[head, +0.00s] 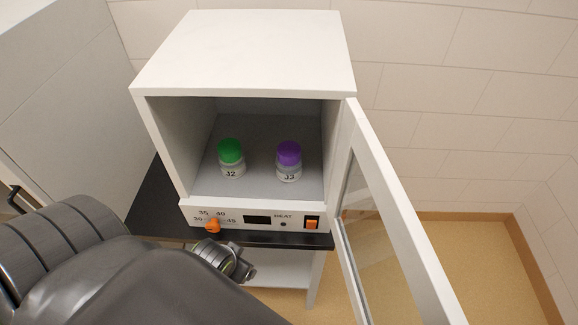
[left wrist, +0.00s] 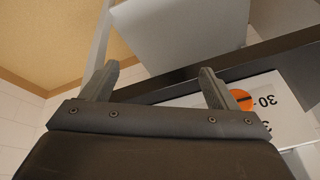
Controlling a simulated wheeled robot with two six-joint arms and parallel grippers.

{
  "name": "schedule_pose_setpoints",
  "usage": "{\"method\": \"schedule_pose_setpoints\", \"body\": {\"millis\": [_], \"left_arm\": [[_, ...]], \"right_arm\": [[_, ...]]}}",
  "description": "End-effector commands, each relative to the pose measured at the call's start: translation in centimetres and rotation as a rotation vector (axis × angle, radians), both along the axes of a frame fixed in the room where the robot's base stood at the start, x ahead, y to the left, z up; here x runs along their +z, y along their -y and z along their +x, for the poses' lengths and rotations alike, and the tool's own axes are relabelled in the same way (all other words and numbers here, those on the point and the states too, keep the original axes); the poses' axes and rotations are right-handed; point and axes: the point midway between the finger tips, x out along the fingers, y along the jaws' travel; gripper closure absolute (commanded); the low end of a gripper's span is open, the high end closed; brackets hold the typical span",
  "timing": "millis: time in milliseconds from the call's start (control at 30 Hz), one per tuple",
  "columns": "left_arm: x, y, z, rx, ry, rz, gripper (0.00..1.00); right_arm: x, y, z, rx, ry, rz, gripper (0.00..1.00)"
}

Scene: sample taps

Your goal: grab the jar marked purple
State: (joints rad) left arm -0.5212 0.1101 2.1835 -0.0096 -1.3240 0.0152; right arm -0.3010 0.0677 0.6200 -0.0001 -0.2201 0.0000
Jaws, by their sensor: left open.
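The jar with the purple lid (head: 289,160) stands upright inside the open white cabinet, on the right side of its floor. Its white label reads "J3". A jar with a green lid (head: 231,158), labelled "J2", stands to its left with a gap between them. My left arm comes in from the lower left of the head view, below and in front of the cabinet; its fingers cannot be made out there. In the left wrist view my left gripper (left wrist: 158,72) is open with nothing between its fingers. No jar shows in that view. My right gripper is not in view.
The cabinet (head: 245,55) stands on a black-topped stand (head: 150,205). Its glazed door (head: 385,220) is swung open to the right. The front panel has an orange dial (head: 212,226), also in the left wrist view (left wrist: 240,99), and an orange switch (head: 312,224).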

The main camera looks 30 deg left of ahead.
Motion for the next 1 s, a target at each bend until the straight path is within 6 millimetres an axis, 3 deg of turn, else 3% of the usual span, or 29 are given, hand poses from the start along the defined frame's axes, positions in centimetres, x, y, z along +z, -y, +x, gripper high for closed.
{"method": "schedule_pose_setpoints", "body": {"millis": [33,133,200,300,400,567,667,1000], "left_arm": [[2.8,0.2,1.0,0.004,0.064,0.006,0.19],[8.8,0.5,4.2,0.027,0.255,0.020,0.19],[13.9,0.8,7.7,0.054,0.475,0.022,0.19],[17.9,1.0,10.5,0.076,0.667,0.017,0.19],[20.4,1.1,11.9,0.083,0.779,0.011,0.19],[21.2,1.0,13.4,0.084,0.838,0.008,0.19],[20.6,0.6,14.9,0.083,0.839,0.010,0.19],[18.6,-0.6,20.0,0.084,0.834,0.009,0.19]], "right_arm": [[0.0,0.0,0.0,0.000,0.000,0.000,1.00],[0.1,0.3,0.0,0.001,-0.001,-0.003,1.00],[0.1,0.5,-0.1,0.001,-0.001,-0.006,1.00],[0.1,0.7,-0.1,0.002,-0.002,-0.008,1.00],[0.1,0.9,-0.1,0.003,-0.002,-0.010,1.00],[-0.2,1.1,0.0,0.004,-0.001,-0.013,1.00],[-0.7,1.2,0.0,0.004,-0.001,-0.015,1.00],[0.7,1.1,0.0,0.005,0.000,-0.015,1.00]]}}
